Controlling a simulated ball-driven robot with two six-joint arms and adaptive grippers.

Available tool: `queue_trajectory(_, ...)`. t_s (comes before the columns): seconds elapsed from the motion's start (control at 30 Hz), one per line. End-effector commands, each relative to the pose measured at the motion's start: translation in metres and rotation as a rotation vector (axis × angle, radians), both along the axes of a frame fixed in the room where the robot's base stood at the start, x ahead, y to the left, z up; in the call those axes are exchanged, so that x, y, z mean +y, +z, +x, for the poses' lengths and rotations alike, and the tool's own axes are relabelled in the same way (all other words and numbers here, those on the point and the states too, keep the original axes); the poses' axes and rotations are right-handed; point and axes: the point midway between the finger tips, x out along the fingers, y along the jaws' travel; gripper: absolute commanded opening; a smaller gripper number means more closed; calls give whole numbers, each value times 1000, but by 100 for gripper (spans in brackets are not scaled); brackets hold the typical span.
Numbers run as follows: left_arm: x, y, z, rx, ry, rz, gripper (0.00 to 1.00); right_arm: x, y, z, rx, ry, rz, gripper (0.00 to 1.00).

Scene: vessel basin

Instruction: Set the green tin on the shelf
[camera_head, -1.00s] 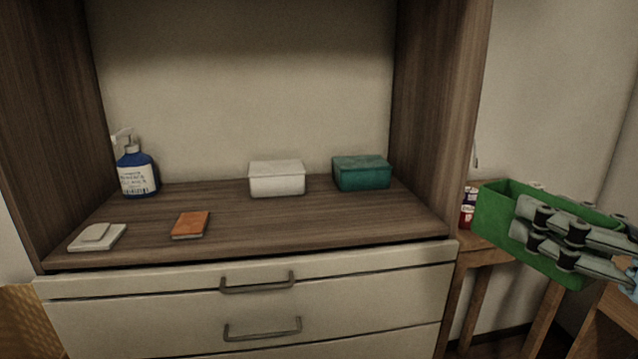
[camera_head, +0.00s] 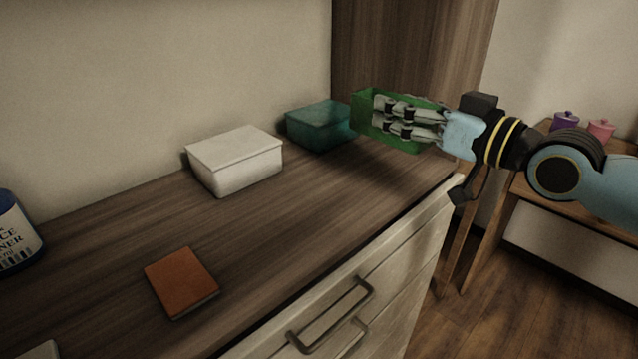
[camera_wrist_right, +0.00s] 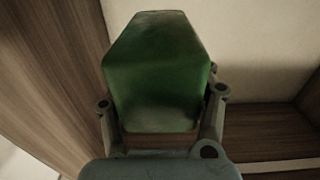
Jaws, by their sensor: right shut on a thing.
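The green tin (camera_head: 364,121) is a bright green box at the right end of the shelf. My right gripper (camera_head: 400,118) is shut on it and holds it above the shelf's right part, near the side panel. The tin also shows in the right wrist view (camera_wrist_right: 158,75), between the two fingers. The shelf (camera_head: 265,215) is a dark brown wooden surface above drawers. In the head view the held tin stands just right of a teal box and partly overlaps it; I cannot tell whether they touch. My left gripper is not in view.
The teal box (camera_head: 317,128) and a white lidded box (camera_head: 236,160) stand at the back of the shelf. An orange-brown notebook (camera_head: 181,281) lies nearer the front. A blue bottle (camera_head: 15,235) is at the left edge. The shelf's middle front is clear. A side panel (camera_head: 410,50) rises at right.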

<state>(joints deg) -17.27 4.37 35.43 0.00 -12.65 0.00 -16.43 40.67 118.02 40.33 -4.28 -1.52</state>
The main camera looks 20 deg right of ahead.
Motion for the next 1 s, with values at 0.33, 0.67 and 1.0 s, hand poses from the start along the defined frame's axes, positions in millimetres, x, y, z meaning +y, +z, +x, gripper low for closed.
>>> queue_trajectory(0.33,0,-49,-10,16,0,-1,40,71,-46,9,0,-1,7,21)
queue_trajectory(0.67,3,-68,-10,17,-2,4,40,81,-81,10,5,1,2,21)
queue_trajectory(1.0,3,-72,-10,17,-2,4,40,81,-89,10,0,1,0,21)
